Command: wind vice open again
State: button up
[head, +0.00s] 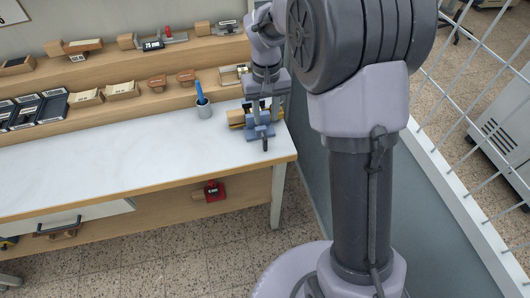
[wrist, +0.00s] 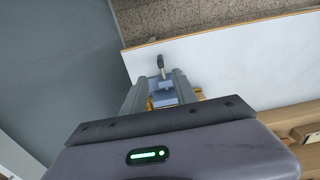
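The small blue vice (head: 261,131) sits at the right end of the white bench top, close to the front edge. Its dark-tipped handle (head: 265,146) points toward the front edge and also shows in the wrist view (wrist: 160,63). My gripper (head: 264,113) points down over the vice. In the wrist view its two fingers (wrist: 160,86) stand apart, with blue vice parts (wrist: 165,96) seen between them. I see no object clamped by the fingers. A yellow-brown piece (head: 236,118) is at the vice's back left; my gripper partly hides it and the jaws.
Stepped wooden shelves (head: 130,105) with blocks and trays line the back. The bench's middle (head: 110,155) is clear. A red object (head: 214,191) lies below. A blue-grey panel (head: 314,160) is at right.

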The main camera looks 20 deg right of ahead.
aim_at(265, 139)
notch_tip(265, 139, down, 14)
jog(key=b, duration=0.4)
jog(key=shift+r+b, duration=0.15)
jog(key=shift+b, duration=0.25)
grip_shut()
